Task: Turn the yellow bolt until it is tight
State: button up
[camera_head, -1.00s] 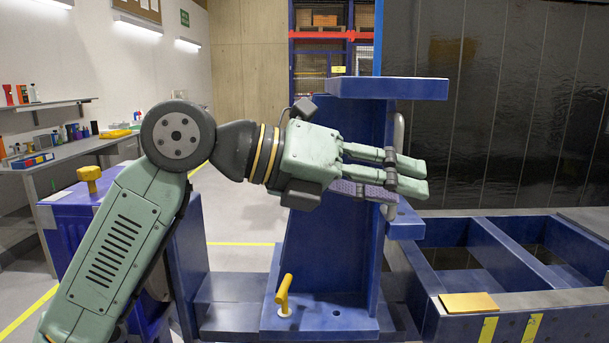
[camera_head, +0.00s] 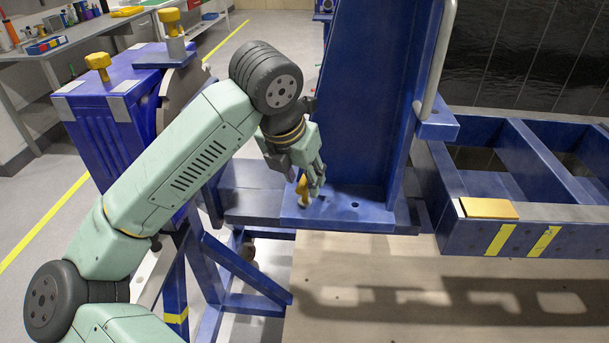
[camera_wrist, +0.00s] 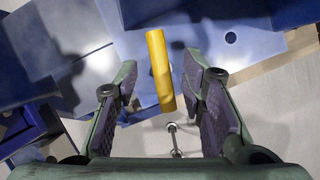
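A yellow bolt with a T-shaped handle (camera_head: 303,190) stands on the blue base plate (camera_head: 345,214) of the jig in the head view. In the wrist view its yellow bar (camera_wrist: 160,70) lies lengthwise between my fingers. My gripper (camera_head: 314,188) points down at the bolt, and in the head view its fingers partly cover the handle. The wrist view shows the two fingers spread, with a gap on each side of the bar. The bolt's lower end is hard to make out.
A tall blue upright (camera_head: 365,100) rises right behind my gripper. A blue frame (camera_head: 520,165) with a yellow plate (camera_head: 489,208) stands to the right. Two other yellow bolts (camera_head: 97,65) (camera_head: 169,20) are at the upper left. An empty hole (camera_head: 355,205) lies right of the bolt.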

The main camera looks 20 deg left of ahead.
jog(key=shift+x, duration=1.1)
grip_shut()
